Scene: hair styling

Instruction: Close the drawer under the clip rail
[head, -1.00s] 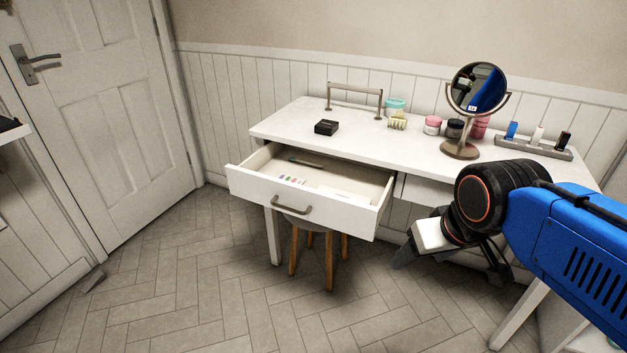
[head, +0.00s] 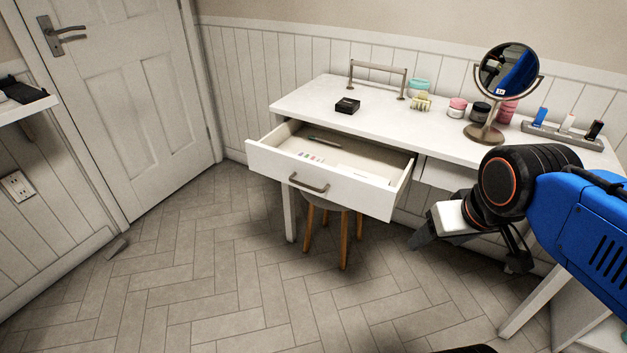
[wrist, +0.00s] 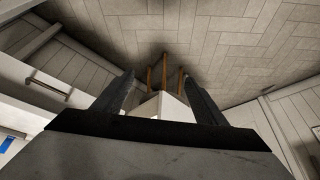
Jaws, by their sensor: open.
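The white drawer (head: 330,178) under the metal clip rail (head: 378,66) is pulled out from the left part of the white table. Its front carries a grey bar handle (head: 309,186), and small items lie inside. My gripper (head: 420,240) is to the right of the drawer front and lower, apart from it in the head view; the fingertips are partly unclear there. In the wrist view the two dark fingers (wrist: 163,92) are spread wide. A white block-like shape shows between them, perhaps the drawer's corner; I cannot tell whether anything touches it.
A stool (head: 327,230) with wooden legs stands under the drawer. On the tabletop are a black box (head: 347,105), several jars, a round mirror (head: 508,72) and a grey holder (head: 575,138). The floor in front of the drawer is clear. A door (head: 125,90) is at left.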

